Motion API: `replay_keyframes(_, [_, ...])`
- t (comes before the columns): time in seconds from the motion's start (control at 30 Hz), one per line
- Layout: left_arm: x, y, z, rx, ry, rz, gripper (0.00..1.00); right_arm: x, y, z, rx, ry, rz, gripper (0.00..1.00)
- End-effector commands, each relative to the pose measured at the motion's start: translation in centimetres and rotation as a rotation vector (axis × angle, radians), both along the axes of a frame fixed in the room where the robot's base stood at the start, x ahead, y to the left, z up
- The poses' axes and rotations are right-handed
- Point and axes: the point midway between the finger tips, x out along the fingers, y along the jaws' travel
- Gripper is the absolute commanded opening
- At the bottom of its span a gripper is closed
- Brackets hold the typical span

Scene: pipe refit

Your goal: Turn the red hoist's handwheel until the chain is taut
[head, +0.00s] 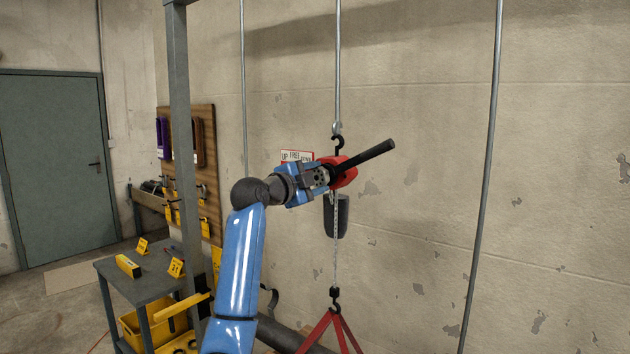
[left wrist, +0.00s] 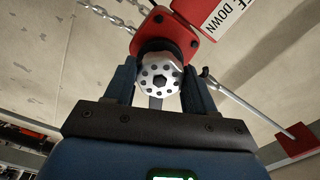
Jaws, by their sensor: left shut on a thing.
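The red hoist (head: 346,170) hangs by a top hook from a vertical rod, and its black lever (head: 368,155) sticks out up and to the right. My left gripper (head: 319,178) is at the hoist's left side. In the left wrist view the silver handwheel (left wrist: 160,80) with dark holes sits between its two fingers, below the red hoist body (left wrist: 178,33); the gripper is shut on it. The load chain (head: 335,262) runs straight down from the hoist to a lower hook (head: 336,304) on a red sling (head: 322,328). My right gripper is not in view.
A red and white sign (head: 297,156) shows just left of the hoist. A black chain bag (head: 343,216) hangs under it. Grey vertical rods (head: 487,150) stand at both sides. A grey post (head: 181,130) and a table (head: 150,283) with yellow items are at left.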

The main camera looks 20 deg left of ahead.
Motion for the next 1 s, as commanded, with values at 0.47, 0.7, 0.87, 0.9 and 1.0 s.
replay_keyframes(0.47, [0.0,0.0,-0.1,-0.002,0.003,-0.001,0.8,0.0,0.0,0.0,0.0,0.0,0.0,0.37])
replay_keyframes(0.7, [-0.1,0.0,-0.1,-0.003,0.002,0.0,0.8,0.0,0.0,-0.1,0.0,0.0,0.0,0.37])
replay_keyframes(0.87, [-1.1,0.5,-0.2,-0.002,0.0,0.0,0.8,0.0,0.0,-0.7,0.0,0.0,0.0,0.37])
replay_keyframes(0.9, [-1.5,0.6,-0.2,-0.001,-0.001,0.0,0.8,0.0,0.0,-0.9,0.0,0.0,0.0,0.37])
replay_keyframes(1.0, [-2.9,1.1,-0.3,-0.001,-0.001,0.002,0.8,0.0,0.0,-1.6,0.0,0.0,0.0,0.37])
